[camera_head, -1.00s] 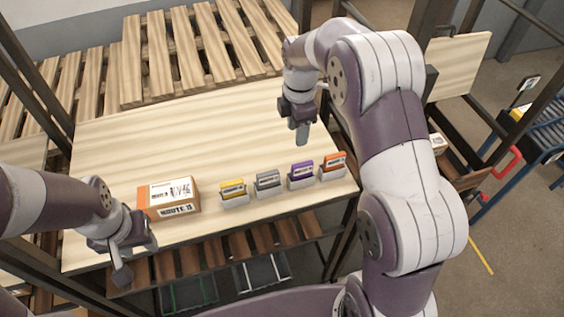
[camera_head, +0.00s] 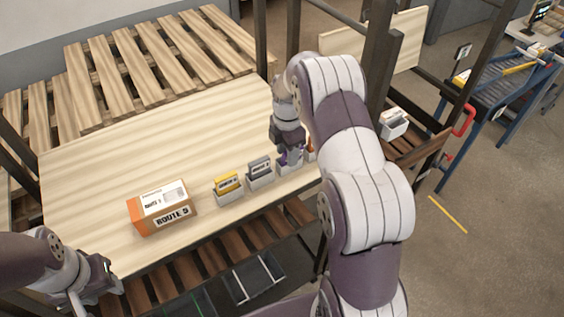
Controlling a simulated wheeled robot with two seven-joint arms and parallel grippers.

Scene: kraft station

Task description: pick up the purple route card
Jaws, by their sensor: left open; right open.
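The purple route card (camera_head: 283,160) shows only as a small purple patch above its white holder (camera_head: 284,168) on the table. My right gripper (camera_head: 288,155) points down right over the card and covers most of it. The gripper is open; whether its fingers straddle or touch the card I cannot tell. My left gripper (camera_head: 97,301) is open and empty at the lower left, near the table's front edge and away from the cards.
A yellow card (camera_head: 228,183) and a grey card (camera_head: 260,167) stand in white holders to the left. An orange card (camera_head: 311,152) is mostly hidden behind my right arm. A cardboard box (camera_head: 161,207) sits further left. The table's back (camera_head: 170,130) is clear.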

